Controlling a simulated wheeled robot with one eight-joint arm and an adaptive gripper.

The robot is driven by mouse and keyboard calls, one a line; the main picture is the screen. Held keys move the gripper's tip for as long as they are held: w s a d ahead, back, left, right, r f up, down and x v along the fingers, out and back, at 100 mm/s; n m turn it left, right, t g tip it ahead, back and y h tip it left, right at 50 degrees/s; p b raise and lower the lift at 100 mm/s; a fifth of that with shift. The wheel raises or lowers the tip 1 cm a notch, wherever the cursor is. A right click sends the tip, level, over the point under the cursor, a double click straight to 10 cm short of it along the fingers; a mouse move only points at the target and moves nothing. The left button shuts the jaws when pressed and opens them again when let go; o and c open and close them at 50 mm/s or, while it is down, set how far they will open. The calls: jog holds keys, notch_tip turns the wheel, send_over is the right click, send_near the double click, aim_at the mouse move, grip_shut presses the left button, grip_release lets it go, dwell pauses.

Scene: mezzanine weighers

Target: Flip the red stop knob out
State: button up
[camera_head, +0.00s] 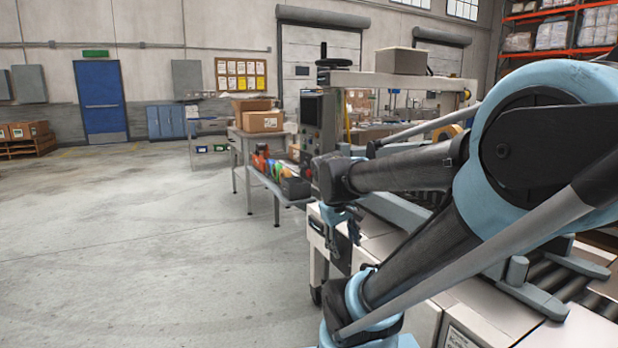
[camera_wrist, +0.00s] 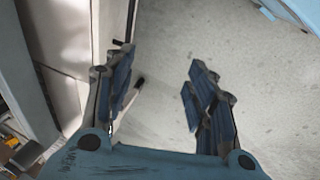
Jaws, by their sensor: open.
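A dark control panel (camera_head: 311,108) stands upright beside the machine in the head view, partly hidden by my arm. My gripper (camera_wrist: 161,60) is open and empty in the wrist view, with bare floor between its blue fingers. In the head view my gripper (camera_head: 342,222) hangs low at the front left end of the machine, below the panel. The machine's pale side (camera_wrist: 70,35) shows close beside the left finger in the wrist view.
The conveyor machine (camera_head: 480,312) fills the lower right of the head view. Open concrete floor (camera_head: 120,240) lies to the left.

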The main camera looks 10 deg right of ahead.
jog(key=w+r+n+h, duration=0.35)
jog(key=w+r, duration=0.25)
jog(key=w, duration=0.7)
jog(key=n+t+h, duration=0.6)
jog(key=n, duration=0.3)
send_near(308, 173)
jog(key=x, duration=1.1)
jog(key=shift+w+a, duration=0.1)
jog(key=shift+w, duration=0.1)
